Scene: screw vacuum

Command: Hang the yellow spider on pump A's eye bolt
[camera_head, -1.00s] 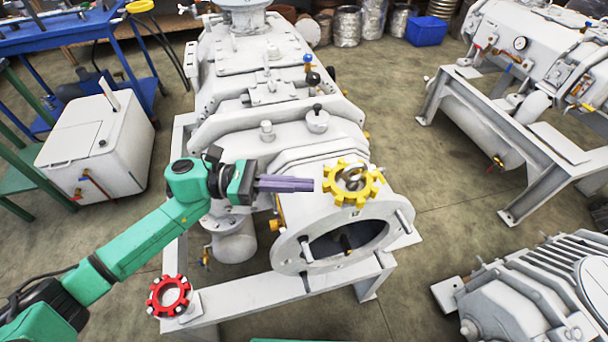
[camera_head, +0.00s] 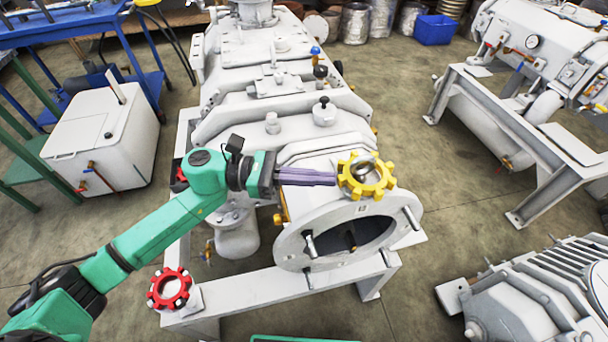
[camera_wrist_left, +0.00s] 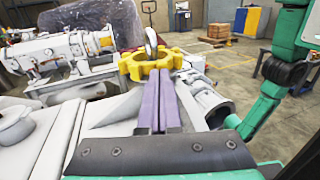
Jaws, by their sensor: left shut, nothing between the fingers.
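The yellow spider (camera_head: 368,190), a toothed ring, sits on top of the front end of the white pump (camera_head: 292,240). It surrounds the metal eye bolt (camera_head: 364,167), whose loop shows inside the ring. In the left wrist view the eye bolt (camera_wrist_left: 150,38) rises above the spider (camera_wrist_left: 134,68). My left gripper (camera_head: 335,178) is shut and empty, with its purple fingers pointing right at the spider's left edge. The fingertips look very close to it or touching; I cannot tell which. The bolt's foot is hidden by the ring. My right gripper is not in view.
A red handwheel-like ring (camera_head: 170,289) stands at the pump frame's front left corner. Studs stick out of the pump's open front flange. Another white pump (camera_head: 545,70) stands back right, and a ribbed machine (camera_head: 545,290) front right. A white box (camera_head: 100,145) is at left.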

